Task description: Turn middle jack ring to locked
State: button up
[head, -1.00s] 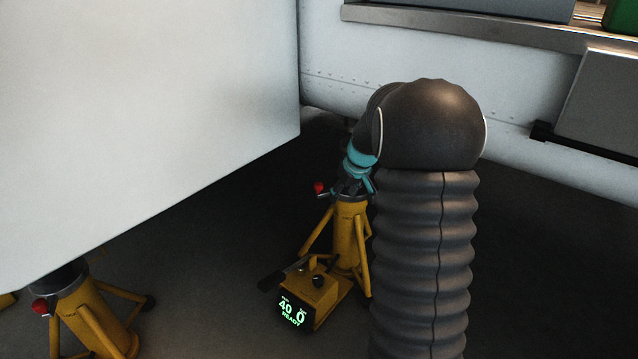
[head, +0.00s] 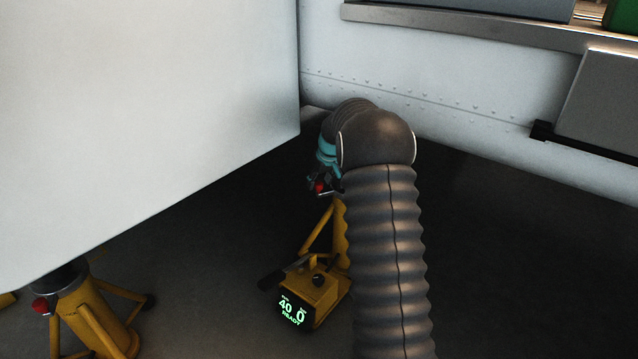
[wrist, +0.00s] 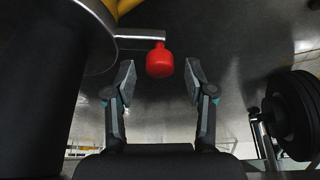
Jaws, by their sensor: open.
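A yellow jack (head: 341,235) stands near the middle of the head view, partly hidden behind my arm. A red knob (head: 320,188) shows at its top, with my gripper (head: 322,176) close around it. In the wrist view the red knob (wrist: 159,62) sits on a short metal handle (wrist: 138,43) reaching out from the jack's grey ring (wrist: 98,22). My gripper (wrist: 160,78) is open, one finger on each side of the knob. Gaps show between knob and both fingers, and the knob lies at about fingertip level. Any lock marking on the ring is not visible.
A yellow pump box (head: 310,295) with a lit screen reading "40", "0" and "READY" stands at the jack's foot. Another yellow jack (head: 95,318) with a red knob (head: 40,305) is at lower left. A large white body (head: 150,110) overhangs the left; dark floor is open at right.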

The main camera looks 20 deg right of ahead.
jog(key=shift+w+f, duration=0.15)
jog(key=shift+f, duration=0.25)
grip_shut()
